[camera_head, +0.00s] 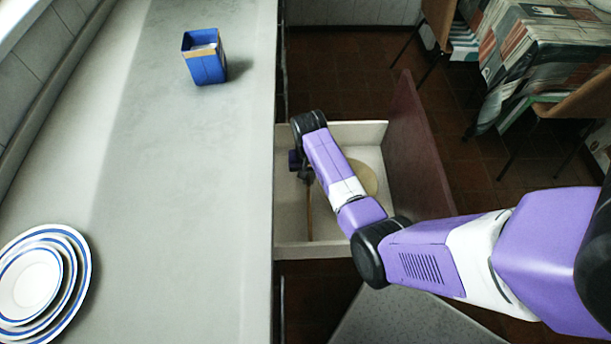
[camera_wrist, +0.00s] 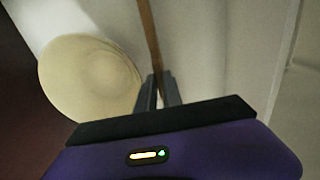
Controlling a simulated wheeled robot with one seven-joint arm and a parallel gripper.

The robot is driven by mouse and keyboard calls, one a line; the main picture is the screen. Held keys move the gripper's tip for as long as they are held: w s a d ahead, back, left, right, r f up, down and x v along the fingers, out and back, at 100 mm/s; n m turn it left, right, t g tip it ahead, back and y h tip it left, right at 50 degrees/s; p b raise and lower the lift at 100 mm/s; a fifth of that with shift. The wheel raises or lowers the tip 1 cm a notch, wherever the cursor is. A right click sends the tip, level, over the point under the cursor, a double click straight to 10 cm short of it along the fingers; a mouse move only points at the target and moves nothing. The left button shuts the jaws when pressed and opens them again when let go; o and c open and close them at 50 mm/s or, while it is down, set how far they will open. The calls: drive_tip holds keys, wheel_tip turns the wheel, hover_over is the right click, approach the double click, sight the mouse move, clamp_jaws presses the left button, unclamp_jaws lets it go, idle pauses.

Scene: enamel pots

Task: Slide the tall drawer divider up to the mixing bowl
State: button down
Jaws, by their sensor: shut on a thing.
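The tall drawer divider (camera_head: 309,217) is a thin brown upright board inside the open drawer. It also shows in the wrist view (camera_wrist: 150,35), running away from my gripper. My gripper (camera_wrist: 158,90) is shut on the divider's top edge. The mixing bowl (camera_head: 367,174) is round and cream-coloured, right of the divider in the head view and partly hidden by my arm. In the wrist view the bowl (camera_wrist: 85,78) lies left of the divider, with what looks like a narrow gap between them. My gripper's left finger is close to the bowl's rim.
The drawer (camera_head: 358,130) is pale inside with a dark red front (camera_head: 418,150). A grey counter (camera_head: 180,200) runs alongside, carrying a blue container (camera_head: 207,68) and stacked blue-rimmed plates (camera_head: 75,275). A cloth-covered table (camera_head: 555,45) and chairs stand at the upper right.

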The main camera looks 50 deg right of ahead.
drive_tip(key=shift+s+d, duration=0.35)
drive_tip(key=shift+s, duration=0.05)
drive_tip(key=c, duration=1.5)
unclamp_jaws()
drive_tip(key=shift+r+p, duration=0.6)
drive_tip(key=shift+r, duration=3.35)
